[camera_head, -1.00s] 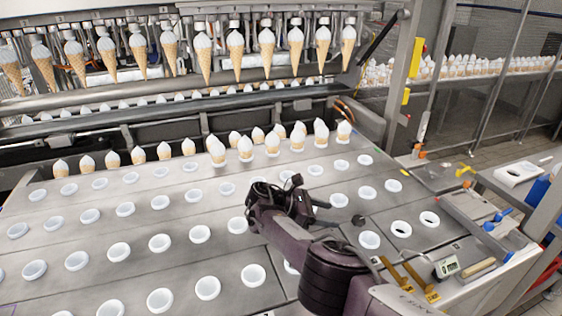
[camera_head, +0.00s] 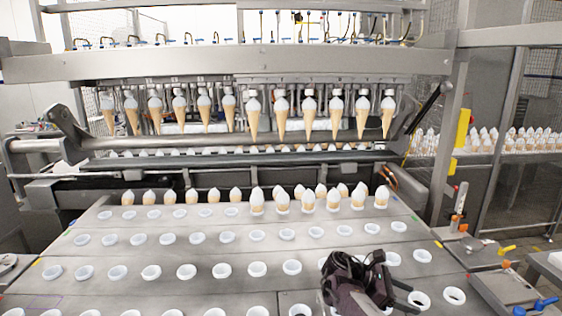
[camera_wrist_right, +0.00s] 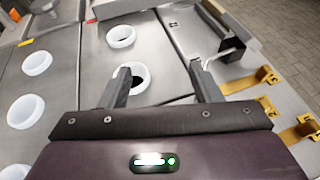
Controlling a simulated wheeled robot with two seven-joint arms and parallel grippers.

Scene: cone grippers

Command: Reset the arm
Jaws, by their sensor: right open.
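My right arm comes in at the bottom of the head view, and its dark gripper (camera_head: 413,297) is over the right part of the conveyor. In the right wrist view the two fingers of this gripper (camera_wrist_right: 160,67) stand wide apart with nothing held between them. A white ring-shaped cup holder (camera_wrist_right: 133,78) shows beyond the fingers, partly hidden by the left one. My left arm and gripper are not in view.
The grey conveyor (camera_head: 120,262) carries rows of white, empty cup holders. Wrapped-looking cones (camera_head: 257,201) stand in its far rows. More cones (camera_head: 309,115) hang from a gripper rack above. A metal post and yellow-handled fittings (camera_head: 507,249) stand at the right.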

